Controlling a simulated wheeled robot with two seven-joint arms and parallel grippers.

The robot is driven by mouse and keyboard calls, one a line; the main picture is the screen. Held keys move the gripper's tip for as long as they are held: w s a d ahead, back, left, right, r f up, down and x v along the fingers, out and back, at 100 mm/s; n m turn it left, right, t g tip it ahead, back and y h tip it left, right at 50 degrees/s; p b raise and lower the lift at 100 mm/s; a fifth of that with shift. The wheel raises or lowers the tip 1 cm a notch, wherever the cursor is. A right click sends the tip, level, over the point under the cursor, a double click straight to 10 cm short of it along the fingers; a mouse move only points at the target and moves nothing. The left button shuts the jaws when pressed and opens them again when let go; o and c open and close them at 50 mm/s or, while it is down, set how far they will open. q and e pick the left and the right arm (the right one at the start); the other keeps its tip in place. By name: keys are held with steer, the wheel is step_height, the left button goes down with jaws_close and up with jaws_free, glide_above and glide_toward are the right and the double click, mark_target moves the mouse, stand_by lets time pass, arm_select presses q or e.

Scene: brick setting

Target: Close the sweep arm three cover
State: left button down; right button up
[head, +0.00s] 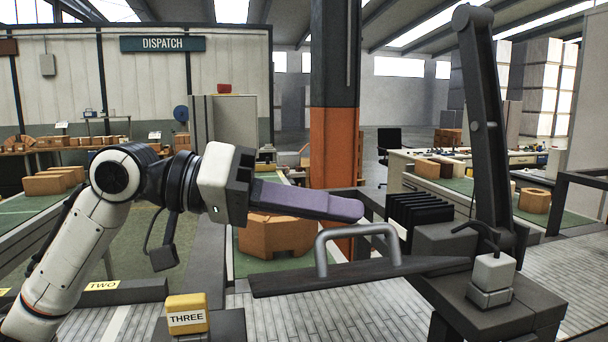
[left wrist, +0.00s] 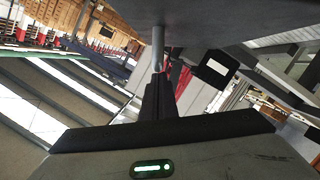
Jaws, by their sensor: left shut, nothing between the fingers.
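The cover (head: 350,277) is a dark flat plate with a grey bar handle (head: 357,232) on top. In the head view it stretches nearly level leftward from the dark housing of the sweep arm (head: 485,130); whether it is fully seated cannot be told. My left gripper (head: 357,210) is shut and empty, its dark purple fingers pointing right, just above the handle in the picture. In the left wrist view the shut fingers (left wrist: 158,92) point towards a grey bar (left wrist: 158,45) under a dark surface; contact cannot be told. My right gripper is out of view.
A yellow block labelled THREE (head: 187,314) stands at the front left. An orange-brown brick piece (head: 275,235) lies on a green surface behind the cover. An orange and dark pillar (head: 334,140) rises behind. A pale switch-like block (head: 492,275) sits on the housing at right.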

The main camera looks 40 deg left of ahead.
mark_target(334, 271)
arm_select(q)
steer(key=shift+s+d+f+m, duration=0.3)
steer(key=shift+d+f+m, duration=0.05)
steer(key=shift+d+m, duration=0.05)
stand_by(0.4)
steer(key=s+a+r, duration=0.6)
steer(key=a, duration=0.1)
steer(key=shift+s+r, duration=0.25)
steer(key=shift+a, duration=0.1)
stand_by(0.3)
